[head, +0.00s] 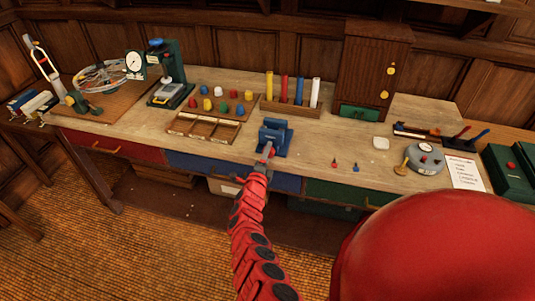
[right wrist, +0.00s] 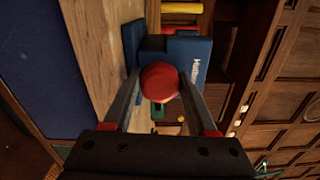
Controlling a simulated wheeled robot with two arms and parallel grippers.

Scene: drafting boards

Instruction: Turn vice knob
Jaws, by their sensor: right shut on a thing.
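The blue vice (head: 274,133) stands near the front edge of the workbench, in the middle of the head view. It also shows in the right wrist view (right wrist: 188,50), just beyond my fingers. Its red knob (right wrist: 160,82) faces my right gripper (right wrist: 160,92). The two grey fingers lie on either side of the knob and are shut on it. In the head view my right gripper (head: 267,151) reaches the front of the vice and hides the knob. My left gripper is not in view.
A compartment tray (head: 202,128) and coloured knobs lie left of the vice. A rack with coloured rolls (head: 290,107) stands behind it. Two small pointed pieces (head: 334,164) lie to its right. A wooden cabinet (head: 372,62) stands at the back. Bare bench lies right of the vice.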

